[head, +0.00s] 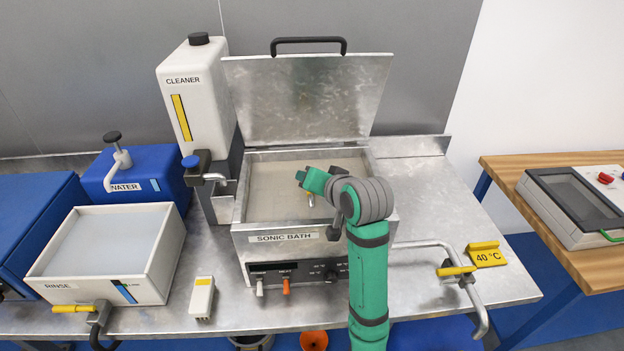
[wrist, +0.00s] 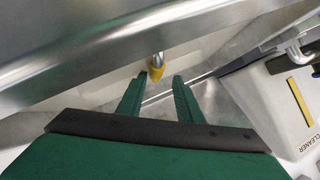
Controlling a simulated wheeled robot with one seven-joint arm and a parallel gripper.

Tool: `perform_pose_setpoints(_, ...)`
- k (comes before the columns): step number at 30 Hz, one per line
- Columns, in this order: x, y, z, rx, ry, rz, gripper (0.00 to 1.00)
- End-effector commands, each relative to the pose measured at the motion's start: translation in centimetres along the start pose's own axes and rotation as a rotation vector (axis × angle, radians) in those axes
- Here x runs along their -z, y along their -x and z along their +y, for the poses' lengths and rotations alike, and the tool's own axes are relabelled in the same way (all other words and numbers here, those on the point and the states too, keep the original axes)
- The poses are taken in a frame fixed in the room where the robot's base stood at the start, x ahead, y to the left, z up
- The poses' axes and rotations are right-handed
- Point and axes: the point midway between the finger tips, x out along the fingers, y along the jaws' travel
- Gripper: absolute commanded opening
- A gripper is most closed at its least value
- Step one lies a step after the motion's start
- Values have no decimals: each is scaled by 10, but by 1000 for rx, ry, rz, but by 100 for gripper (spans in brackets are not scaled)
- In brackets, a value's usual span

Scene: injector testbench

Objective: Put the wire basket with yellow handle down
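The sonic bath (head: 290,237) stands in the middle of the bench with its lid (head: 308,100) up and pale liquid inside. My gripper (head: 306,180) is over the bath opening. In the wrist view its two green fingers (wrist: 162,78) are apart. A small yellow piece on a metal rod, apparently the basket's yellow handle (wrist: 157,72), shows between the fingertips, nearer one finger. I cannot tell if it touches that finger. A small yellowish bit also shows below my gripper in the head view (head: 311,200). The wire basket's body cannot be made out.
The cleaner tank (head: 195,95) stands left of the bath, with the blue water tank (head: 135,180) and white rinse basin (head: 105,250) further left. A bent metal pipe (head: 425,244) runs right of the bath. The bench's right side is mostly clear.

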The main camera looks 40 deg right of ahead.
Motion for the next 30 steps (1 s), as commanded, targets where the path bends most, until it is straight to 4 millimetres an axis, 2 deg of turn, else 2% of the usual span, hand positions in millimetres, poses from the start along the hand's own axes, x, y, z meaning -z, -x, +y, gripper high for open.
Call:
perform_pose_setpoints(8,1,0,-1,0,0,0,32)
perform_pose_setpoints(14,11,8,-7,0,2,2,32)
perform_pose_setpoints(24,10,78,-6,0,0,5,32)
perform_pose_setpoints(30,10,110,-5,-1,-1,4,32)
